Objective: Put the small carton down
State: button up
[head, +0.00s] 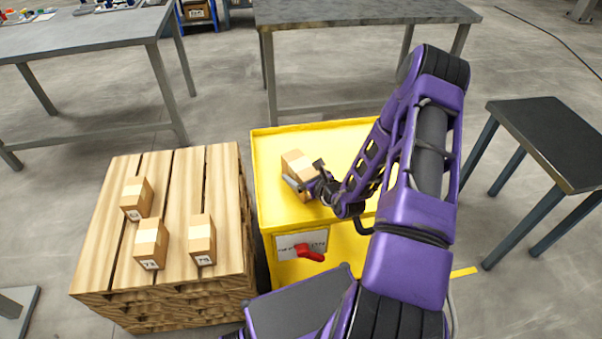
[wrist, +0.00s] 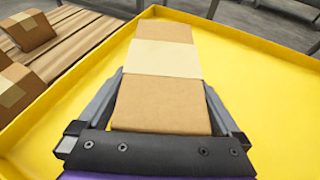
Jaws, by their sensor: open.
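The small carton (head: 298,171) is a brown box with a pale tape band. It rests on the top of the yellow cabinet (head: 345,143), which has a raised rim, near its left side. In the wrist view the carton (wrist: 163,57) lies between the two fingers of my gripper (wrist: 160,120). My gripper (head: 306,183) is open around the carton, with a finger on each side. Whether a finger still touches it I cannot tell. The carton's underside is hidden.
A wooden pallet stack (head: 180,170) with three small cartons (head: 137,198) stands left of the cabinet. A red handle (head: 309,252) sticks out of the cabinet's front. Grey tables (head: 362,12) stand behind, and a dark-topped table (head: 550,140) stands at right. The cabinet top's right part is clear.

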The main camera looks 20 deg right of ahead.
jog(key=shift+r, duration=0.25)
jog(key=p+v, duration=0.1)
jog(key=v, duration=1.1)
jog(key=shift+p, duration=0.3)
